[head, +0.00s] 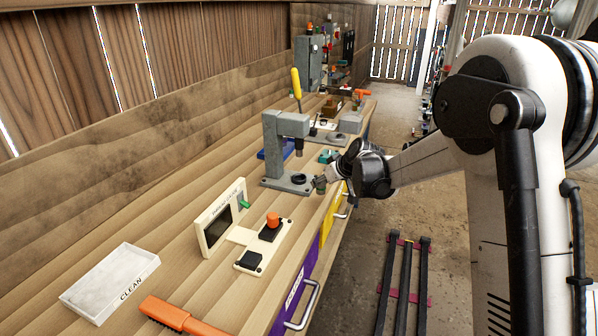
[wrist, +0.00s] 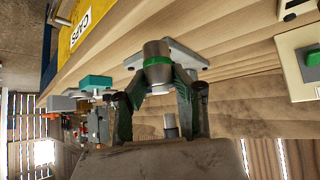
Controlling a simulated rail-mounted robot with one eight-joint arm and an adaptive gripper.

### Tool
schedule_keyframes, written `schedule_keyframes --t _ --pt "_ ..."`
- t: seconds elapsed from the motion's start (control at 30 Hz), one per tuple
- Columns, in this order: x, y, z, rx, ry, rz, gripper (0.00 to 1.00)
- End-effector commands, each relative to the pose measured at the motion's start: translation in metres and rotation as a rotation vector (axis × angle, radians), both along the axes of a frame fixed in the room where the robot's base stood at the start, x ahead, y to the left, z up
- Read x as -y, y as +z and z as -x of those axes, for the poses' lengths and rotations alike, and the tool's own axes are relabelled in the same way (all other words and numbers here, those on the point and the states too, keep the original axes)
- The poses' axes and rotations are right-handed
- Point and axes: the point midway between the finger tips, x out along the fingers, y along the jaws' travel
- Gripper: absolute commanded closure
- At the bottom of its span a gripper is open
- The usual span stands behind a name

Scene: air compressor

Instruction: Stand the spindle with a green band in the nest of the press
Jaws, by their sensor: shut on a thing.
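My gripper (wrist: 159,82) is shut on a grey, round spindle with a green band (wrist: 158,62), and its two fingers stand either side of it in the wrist view. In the head view the gripper (head: 327,177) and the small spindle (head: 320,185) are just right of the press base, near the bench's front edge. The grey press (head: 272,137) has a yellow-handled lever above and a ram over its base plate. Its nest, a dark ring (head: 298,178), sits on that plate left of the spindle. The spindle is apart from the nest. The nest's inside is not clear.
A cream tester with a screen (head: 221,217) and a box with an orange knob (head: 272,221) stand nearer on the bench. A white CLEAN tray (head: 108,280) and an orange-handled tool (head: 180,317) lie at the front. A teal item (head: 328,156) is behind the gripper.

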Motion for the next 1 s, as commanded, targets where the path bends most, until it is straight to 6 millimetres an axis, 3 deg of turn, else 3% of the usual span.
schedule_keyframes --t 0.3,0.67,0.87,1.0 --pt "-0.044 0.001 -0.053 0.0 0.0 0.0 1.0" --pt "-0.061 0.0 -0.074 0.0 -0.001 0.0 1.0" --pt "-0.081 0.0 -0.098 0.0 0.0 0.0 1.0" --pt "-0.079 -0.015 -0.097 0.0 -0.002 -0.001 1.0"
